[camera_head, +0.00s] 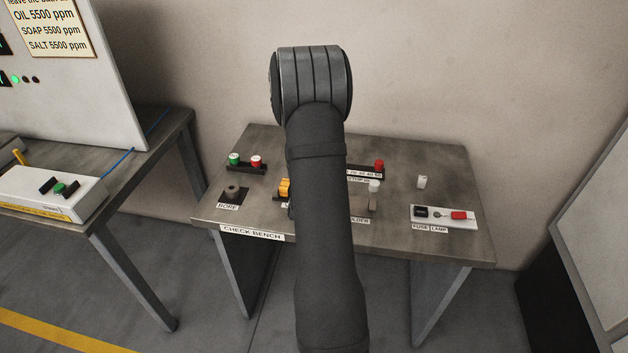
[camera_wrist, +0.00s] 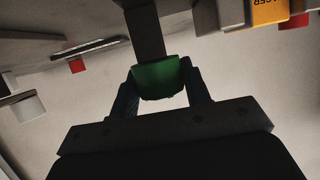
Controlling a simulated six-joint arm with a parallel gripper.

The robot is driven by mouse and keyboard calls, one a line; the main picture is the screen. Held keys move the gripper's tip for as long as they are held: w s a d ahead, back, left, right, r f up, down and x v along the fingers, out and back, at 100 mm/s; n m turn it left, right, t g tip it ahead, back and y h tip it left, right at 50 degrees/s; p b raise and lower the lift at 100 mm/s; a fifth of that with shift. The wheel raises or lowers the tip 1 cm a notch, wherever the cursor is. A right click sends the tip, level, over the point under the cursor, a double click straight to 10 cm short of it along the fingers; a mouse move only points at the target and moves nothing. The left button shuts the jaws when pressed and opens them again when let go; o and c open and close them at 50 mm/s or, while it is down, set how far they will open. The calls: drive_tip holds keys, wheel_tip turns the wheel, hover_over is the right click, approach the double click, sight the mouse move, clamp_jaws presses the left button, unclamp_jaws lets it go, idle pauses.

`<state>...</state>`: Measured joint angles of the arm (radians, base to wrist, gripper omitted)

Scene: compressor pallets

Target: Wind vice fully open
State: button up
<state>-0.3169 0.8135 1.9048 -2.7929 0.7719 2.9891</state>
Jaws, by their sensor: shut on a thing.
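In the wrist view, my gripper (camera_wrist: 161,88) is shut on a green knob-like piece (camera_wrist: 157,76), one finger on each side of it. A dark brown bar (camera_wrist: 147,34) runs up from the green piece to the top edge. I cannot tell from the frames whether this is the vice's handle, and I cannot make out the vice's jaws or how far apart they are. In the head view, my arm covers the middle of the check bench (camera_head: 455,170), and my gripper and the green piece are hidden behind it.
A rack with a green-topped (camera_head: 235,159) and a red-topped piece (camera_head: 256,161) stands at the bench's left, behind the bore block (camera_head: 233,192). An orange block (camera_head: 284,187) is beside my arm. A white piece (camera_head: 422,182) and the fuse-lamp plate (camera_head: 444,216) are at right.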

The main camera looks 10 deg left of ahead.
idle(0.4)
drive_tip(key=o, duration=1)
drive_tip(key=shift+s, duration=0.1)
drive_tip(key=v, duration=1.7)
drive_tip(key=shift+s, duration=0.1)
